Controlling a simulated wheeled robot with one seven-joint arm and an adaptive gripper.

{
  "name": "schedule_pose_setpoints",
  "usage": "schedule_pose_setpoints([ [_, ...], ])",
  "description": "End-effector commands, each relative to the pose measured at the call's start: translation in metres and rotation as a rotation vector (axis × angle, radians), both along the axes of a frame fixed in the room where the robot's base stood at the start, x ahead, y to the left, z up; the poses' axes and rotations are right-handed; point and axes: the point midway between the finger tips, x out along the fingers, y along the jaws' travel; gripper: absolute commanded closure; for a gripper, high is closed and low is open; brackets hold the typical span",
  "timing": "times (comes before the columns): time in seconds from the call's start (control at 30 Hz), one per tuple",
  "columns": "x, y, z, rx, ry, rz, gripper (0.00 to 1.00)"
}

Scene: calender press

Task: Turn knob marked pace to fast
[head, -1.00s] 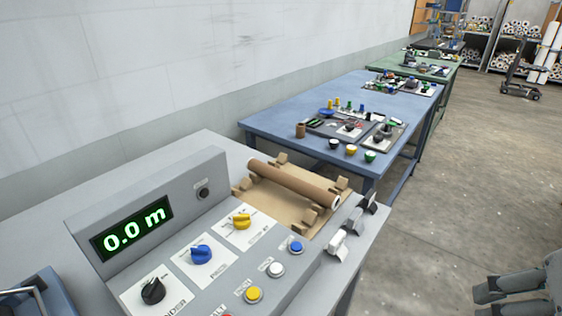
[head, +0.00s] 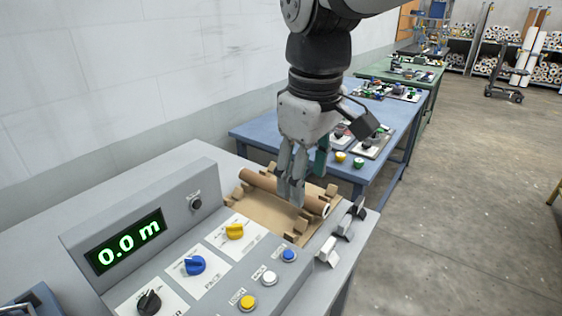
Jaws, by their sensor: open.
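The blue knob (head: 194,265) sits on a white plate whose printed label appears to read PACE. It is the middle one of three knobs on the sloped grey panel (head: 262,298). Its scale marks are too small to read. My gripper (head: 291,192) points down above the cardboard roll, to the right of and above the knobs in the picture. It is open and empty, apart from the blue knob.
A yellow knob (head: 234,231) and a black knob (head: 149,302) flank the blue one. Push buttons, including a blue one (head: 289,255), line the panel's front. The display (head: 125,242) reads 0.0 m. A cardboard roll (head: 262,184) lies behind, near white levers (head: 327,252).

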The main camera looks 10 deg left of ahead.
Motion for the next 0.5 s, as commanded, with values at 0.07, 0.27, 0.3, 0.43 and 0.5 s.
schedule_pose_setpoints([
  [0.07,0.0,0.047,-0.01,-0.021,0.028,0.133,0.46],
  [0.27,-0.018,0.148,-0.039,-0.059,0.081,0.42,0.46],
  [0.3,-0.023,0.163,-0.045,-0.065,0.09,0.465,0.46],
  [0.43,-0.036,0.198,-0.06,-0.076,0.108,0.567,0.46],
  [0.5,-0.041,0.208,-0.064,-0.08,0.114,0.597,0.46],
])
